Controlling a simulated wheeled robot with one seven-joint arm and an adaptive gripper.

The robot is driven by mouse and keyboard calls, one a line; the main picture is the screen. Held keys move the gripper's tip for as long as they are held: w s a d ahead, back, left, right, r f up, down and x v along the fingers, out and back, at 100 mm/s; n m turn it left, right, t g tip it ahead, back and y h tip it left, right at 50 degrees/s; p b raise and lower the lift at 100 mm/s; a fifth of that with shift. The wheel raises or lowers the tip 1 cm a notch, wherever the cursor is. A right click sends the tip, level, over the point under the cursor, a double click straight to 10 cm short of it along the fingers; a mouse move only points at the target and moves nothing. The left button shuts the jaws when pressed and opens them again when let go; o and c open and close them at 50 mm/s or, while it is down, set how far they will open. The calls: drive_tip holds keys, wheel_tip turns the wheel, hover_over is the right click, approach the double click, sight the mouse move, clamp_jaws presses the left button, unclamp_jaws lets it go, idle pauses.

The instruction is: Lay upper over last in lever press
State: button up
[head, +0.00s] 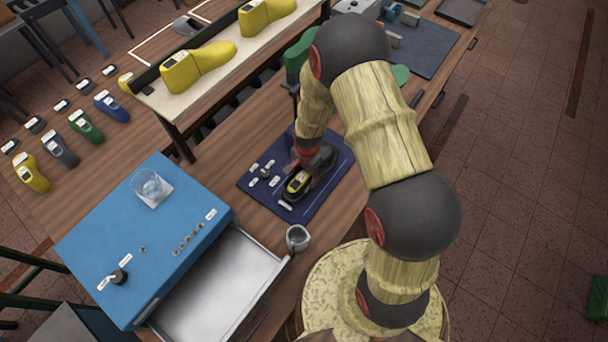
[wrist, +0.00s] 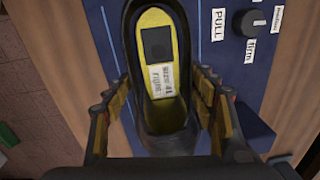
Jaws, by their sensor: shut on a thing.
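A dark shoe upper (head: 320,172) is over the lever press's navy base (head: 258,186) in the head view. In the wrist view the black upper (wrist: 178,142) surrounds a yellow last (wrist: 164,75), whose top shows a black square and a white label. The last's yellow top also shows in the head view (head: 297,184). My gripper (wrist: 162,112) has a finger on each side of the upper and is shut on it. How deep the last sits inside is hidden. The base carries a knob (wrist: 259,22) and white labels, one reading PULL.
A blue cabinet (head: 110,215) with an open drawer (head: 225,285) and a grey cup (head: 297,237) stand nearby. Yellow lasts (head: 197,65) lie on a raised shelf behind. Several coloured lasts (head: 85,125) stand at the left. My arm hides part of the bench.

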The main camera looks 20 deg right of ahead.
drive_tip(key=shift+f+b, duration=1)
drive_tip(key=shift+f, duration=0.65)
drive_tip(key=shift+f+b, duration=0.4)
drive_tip(key=shift+f, duration=0.15)
drive_tip(key=o, duration=1.2)
drive_tip(key=shift+o, duration=0.5)
drive_tip(key=r, duration=1.2)
drive_tip(key=shift+s+d, duration=0.15)
drive_tip(key=shift+s, duration=0.15)
